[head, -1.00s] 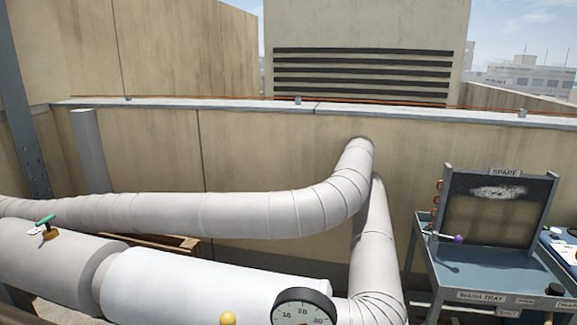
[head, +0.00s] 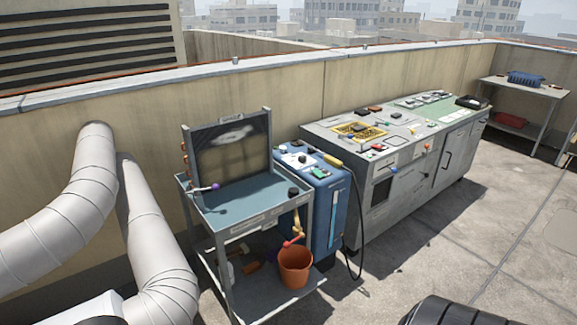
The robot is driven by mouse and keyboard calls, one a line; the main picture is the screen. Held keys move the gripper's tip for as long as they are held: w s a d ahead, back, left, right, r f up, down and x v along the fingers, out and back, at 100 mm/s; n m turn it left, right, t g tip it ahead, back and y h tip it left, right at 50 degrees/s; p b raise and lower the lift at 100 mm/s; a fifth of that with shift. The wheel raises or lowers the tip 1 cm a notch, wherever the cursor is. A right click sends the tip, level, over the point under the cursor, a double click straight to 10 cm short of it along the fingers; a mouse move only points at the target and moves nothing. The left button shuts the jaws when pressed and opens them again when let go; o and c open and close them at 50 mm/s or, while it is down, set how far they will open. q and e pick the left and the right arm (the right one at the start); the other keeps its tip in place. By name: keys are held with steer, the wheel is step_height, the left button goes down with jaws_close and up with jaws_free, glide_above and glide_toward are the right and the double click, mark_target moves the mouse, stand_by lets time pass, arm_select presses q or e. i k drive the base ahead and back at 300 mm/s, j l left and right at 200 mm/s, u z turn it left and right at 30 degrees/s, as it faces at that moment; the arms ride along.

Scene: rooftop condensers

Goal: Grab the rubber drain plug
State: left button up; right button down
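A small black round piece (head: 293,192), which looks like the rubber drain plug, sits at the right front corner of the blue-grey wash tray (head: 235,208). It is too small to make out in detail. The tray is the top of a wheeled-looking stand with a dark mesh panel (head: 232,150) upright at its back. A drain valve with a red handle (head: 292,241) hangs below that corner, above an orange bucket (head: 295,267). Neither gripper is in view.
Large grey pipes (head: 60,225) stand left of the tray stand. A blue machine (head: 325,205) and a long grey bench (head: 400,165) stand to its right, with a black hose (head: 357,235) between. Open concrete floor (head: 420,255) lies in front at right.

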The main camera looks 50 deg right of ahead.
mark_target(293, 191)
steer(key=z, duration=1.55)
steer(key=k+u, duration=0.15)
steer(key=k, duration=0.5)
steer(key=k+j+u, duration=0.15)
steer(key=k, duration=0.45)
steer(key=i+l+u, duration=0.1)
steer(key=u, duration=0.3)
steer(key=i+l+u, duration=0.15)
steer(key=u, duration=0.2)
steer(key=i+l+u, duration=0.1)
steer(key=u, duration=0.3)
steer(key=l+u, duration=0.25)
steer(key=u, duration=0.15)
steer(key=i+l, duration=0.1)
steer(key=l, duration=0.35)
steer(key=i+l, duration=0.1)
steer(key=l, duration=0.4)
steer(key=i+l, duration=0.1)
steer(key=l, duration=0.35)
steer(key=i+l, duration=0.1)
steer(key=l, duration=0.4)
steer(key=i+l, duration=0.1)
steer(key=l, duration=0.35)
steer(key=i+l, duration=0.1)
steer(key=l, duration=0.35)
steer(key=i+l, duration=0.1)
steer(key=l, duration=0.4)
steer(key=i+l, duration=0.1)
steer(key=l, duration=0.35)
